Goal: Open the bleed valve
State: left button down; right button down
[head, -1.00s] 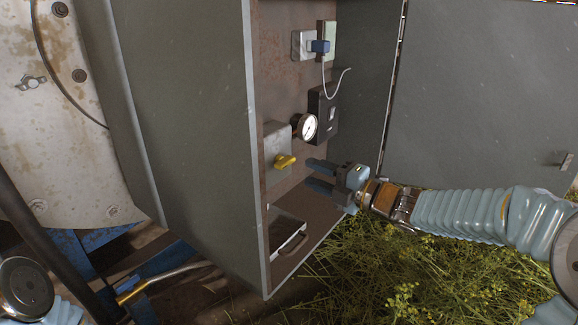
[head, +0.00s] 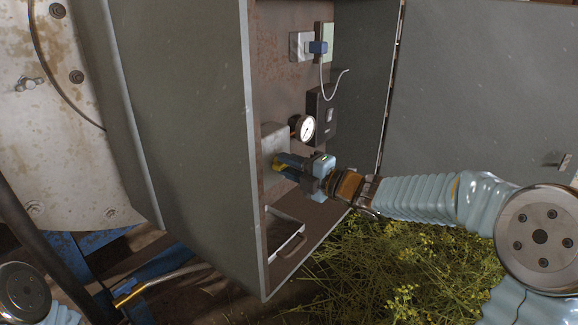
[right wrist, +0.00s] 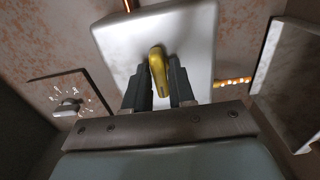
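The bleed valve's yellow handle (right wrist: 158,72) sticks out from a pale grey box (right wrist: 185,35) on the cabinet's back wall. In the head view the grey box (head: 274,139) shows at the lower left inside the cabinet, and the handle is mostly hidden behind my gripper. My right gripper (head: 284,166) reaches into the cabinet at the handle. In the right wrist view its two dark fingers (right wrist: 161,88) stand on either side of the handle, with a visible gap on each side, so it is open. My left gripper is out of view.
The cabinet's side panel (head: 195,120) stands close on the left.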

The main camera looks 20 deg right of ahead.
jog(key=shift+m, duration=0.4)
jog(key=shift+m+p, duration=5.3)
jog(key=shift+m, duration=3.4)
jog(key=c, duration=1.1)
grip_release()
jog(key=shift+s+d, duration=0.1)
